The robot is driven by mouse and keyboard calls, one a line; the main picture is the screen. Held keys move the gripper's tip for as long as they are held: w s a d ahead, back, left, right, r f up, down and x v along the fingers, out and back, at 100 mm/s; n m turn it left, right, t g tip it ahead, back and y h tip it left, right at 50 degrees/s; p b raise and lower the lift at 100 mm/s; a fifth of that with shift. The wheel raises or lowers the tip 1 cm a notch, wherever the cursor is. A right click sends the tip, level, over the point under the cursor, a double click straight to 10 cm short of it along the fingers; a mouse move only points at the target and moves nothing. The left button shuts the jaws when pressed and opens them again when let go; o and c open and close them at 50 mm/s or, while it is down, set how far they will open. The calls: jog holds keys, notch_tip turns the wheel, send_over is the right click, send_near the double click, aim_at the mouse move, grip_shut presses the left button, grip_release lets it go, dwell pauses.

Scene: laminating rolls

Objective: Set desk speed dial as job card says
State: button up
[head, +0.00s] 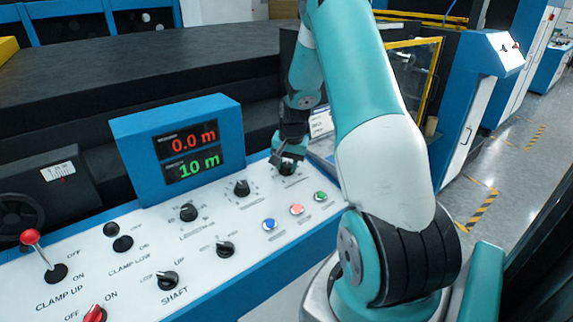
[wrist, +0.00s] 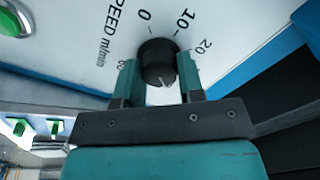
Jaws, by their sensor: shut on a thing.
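The speed dial (wrist: 158,62) is a round black knob on the white desk panel, by the print "SPEED m/min", in the wrist view. Numbers 0, 10 and 20 show around it; another mark at its left is partly hidden. A pale pointer line on the knob faces the bottom of the picture, toward my gripper's palm. My gripper (wrist: 160,85) is shut on the dial, one teal finger on each side. In the head view my gripper (head: 287,158) is at the dial (head: 286,169) at the panel's far right. A white card (head: 320,123) shows partly behind my arm; its text is unreadable.
The desk panel (head: 215,245) carries several black knobs, blue, red and green buttons (head: 320,196) near the dial, and a red-topped lever (head: 42,255). A blue display box (head: 180,148) reads 0.0 m and 10 m. Open floor (head: 515,170) lies at the right.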

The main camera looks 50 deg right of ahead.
jog(key=m, duration=0.4)
jog(key=shift+d+r+m, duration=0.1)
jog(key=shift+m, duration=0.2)
jog(key=m, duration=0.4)
jog(key=shift+m, duration=0.3)
jog(key=m, duration=0.4)
jog(key=shift+m, duration=0.3)
jog(key=m, duration=0.4)
jog(key=shift+m+t+p, duration=0.3)
jog(key=shift+p, duration=0.1)
jog(key=o, duration=0.9)
jog(key=shift+s, duration=0.15)
jog(key=v, duration=0.5)
jog(key=b+v, duration=0.1)
jog(key=v, duration=0.5)
jog(key=b+v, duration=0.1)
jog(key=v, duration=0.5)
jog(key=shift+a+r, duration=0.15)
jog(key=shift+a, duration=0.15)
